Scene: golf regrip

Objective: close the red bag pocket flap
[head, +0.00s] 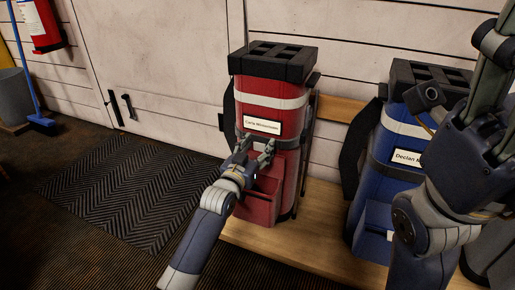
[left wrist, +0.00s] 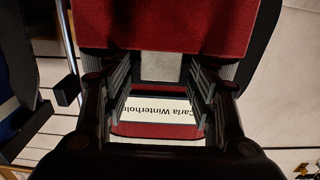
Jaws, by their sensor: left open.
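The red golf bag (head: 285,158) stands upright in the middle of the head view, with a white name label on its front. Its lower front pocket (head: 257,208) juts out and shows a dark gap at its top, so it looks open. My left gripper (head: 257,146) is open and empty in front of the bag, just above the pocket and below the label. In the left wrist view the label (left wrist: 160,108) shows upside down between the spread fingers, with red fabric (left wrist: 165,25) above. Whether the fingers touch the bag or flap is unclear. My right gripper (head: 490,85) is raised at the right, its fingers unclear.
A blue golf bag (head: 382,195) stands to the right, partly behind my right arm. Both bags stand on a wooden platform (head: 315,228) against a pale wall. A dark mat (head: 135,195) lies on the open floor at left. A red extinguisher (head: 38,22) hangs at upper left.

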